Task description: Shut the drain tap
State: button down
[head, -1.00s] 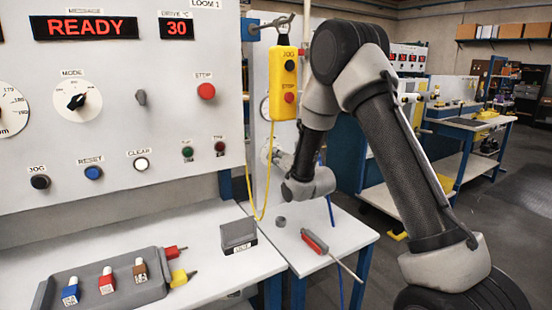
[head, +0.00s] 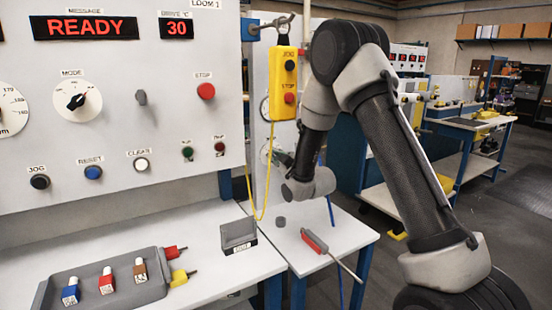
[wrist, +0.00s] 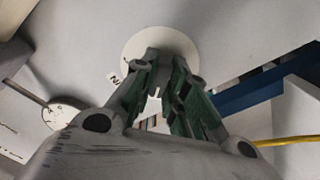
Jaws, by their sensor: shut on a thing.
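My gripper (wrist: 166,62) reaches up to a round pale disc (wrist: 133,43) on a light panel in the wrist view. Its dark green-grey fingers are closed in on a small part in front of the disc. I take this part to be the drain tap; the fingers hide nearly all of it, so its handle angle cannot be told. In the head view my gripper (head: 279,157) is small, beside the light panel right of the loom's control board, below the yellow pendant (head: 284,82).
A dial (wrist: 62,113) sits left of the fingers, and a yellow cable (wrist: 295,141) and blue beam (wrist: 245,97) lie right. Below my wrist, a side table (head: 325,235) carries a red-handled tool (head: 315,240) and a small grey cylinder (head: 281,222). A grey box (head: 238,236) stands nearby.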

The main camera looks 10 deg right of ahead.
jog(key=c, duration=1.4)
grip_release()
jog(key=shift+n, duration=0.3)
jog(key=shift+c, duration=0.2)
jog(key=shift+s, duration=0.1)
jog(key=v, duration=0.7)
